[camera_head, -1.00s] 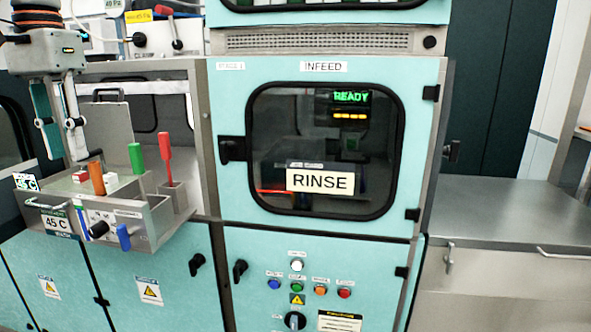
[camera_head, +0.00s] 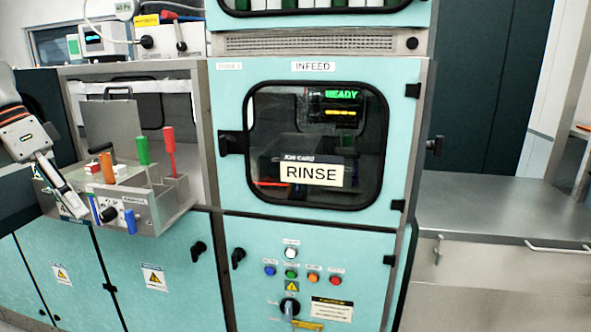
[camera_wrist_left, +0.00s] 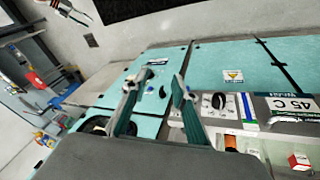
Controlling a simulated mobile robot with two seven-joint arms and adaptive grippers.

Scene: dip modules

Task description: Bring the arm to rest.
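My left gripper (camera_head: 72,210) comes in from the left edge, tilted down to the right, in front of the left end of the bench unit. In the left wrist view its two fingers (camera_wrist_left: 158,88) stand apart with nothing between them, so it is open and empty. In that view the teal cabinet fronts (camera_wrist_left: 222,62) lie beyond the fingertips. My right gripper is not clearly seen in either view.
A steel bench unit (camera_head: 165,214) holds red, green and orange handled items. Right of it is the INFEED door (camera_head: 240,185) with a RINSE label and buttons below. A bare steel counter (camera_head: 490,205) is at the right.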

